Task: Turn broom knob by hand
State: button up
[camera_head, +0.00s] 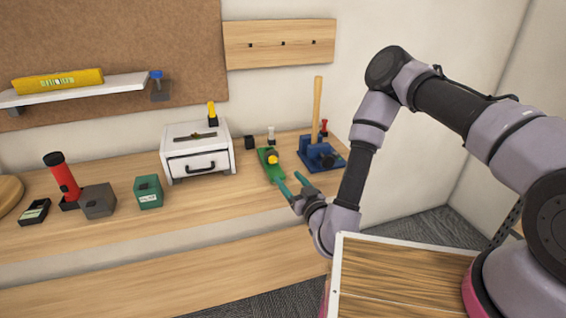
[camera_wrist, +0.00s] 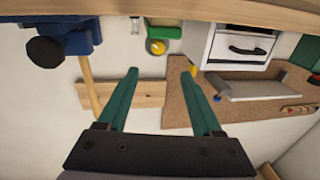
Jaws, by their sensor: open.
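A blue clamp-like holder (camera_head: 313,147) stands at the right end of the bench with a wooden broom handle (camera_head: 317,102) upright in it. A dark round knob (camera_head: 328,160) sits on its front side. In the wrist view, which is upside down, the knob (camera_wrist: 45,51), the blue holder (camera_wrist: 82,36) and the handle (camera_wrist: 88,95) show at upper left. My gripper (camera_head: 291,182) is open and empty near the bench's front edge, left of and nearer than the holder, touching nothing. Its two green fingers (camera_wrist: 158,68) are apart with nothing between them.
A green base with a yellow knob (camera_head: 272,158) lies just beyond my fingers. A white drawer box (camera_head: 199,160) stands left of it, then a green box (camera_head: 148,192) and a grey box (camera_head: 98,200). A small red-topped item (camera_head: 323,128) is behind the holder.

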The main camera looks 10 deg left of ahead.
aim_at(274, 161)
jog(key=shift+h, duration=0.3)
jog(key=x, duration=1)
jog(key=shift+w+a+f, duration=0.1)
jog(key=shift+w+f, duration=0.1)
jog(key=shift+w, duration=0.05)
jog(key=shift+c, duration=0.4)
grip_shut()
